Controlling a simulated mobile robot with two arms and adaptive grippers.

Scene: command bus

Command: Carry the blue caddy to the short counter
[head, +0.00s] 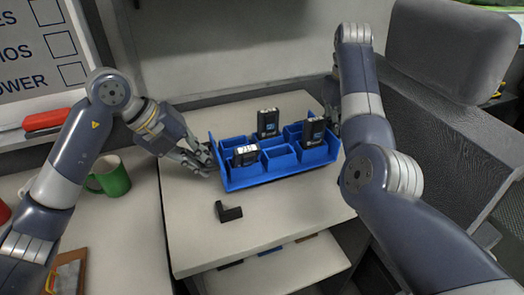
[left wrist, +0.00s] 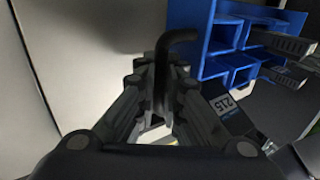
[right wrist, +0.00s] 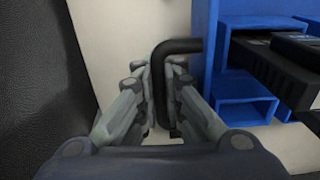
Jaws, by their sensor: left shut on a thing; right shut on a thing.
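The blue caddy (head: 278,174) is an open compartment box with several black batteries standing in it. It is over the pale counter (head: 290,215) in the head view; I cannot tell if it touches the surface. My left gripper (head: 207,160) is at its left end, shut on a black bent handle (left wrist: 178,38) in the left wrist view. In the right wrist view my right gripper (right wrist: 160,92) is shut on the other black handle (right wrist: 180,46) beside the blue wall (right wrist: 205,70). My right arm mostly hides this gripper in the head view.
A small black L-shaped item (head: 228,211) lies in front of the caddy. A green mug (head: 110,177) and a red object (head: 45,119) are at the left. A grey seat (head: 450,55) is at the right. The counter's front is mostly clear.

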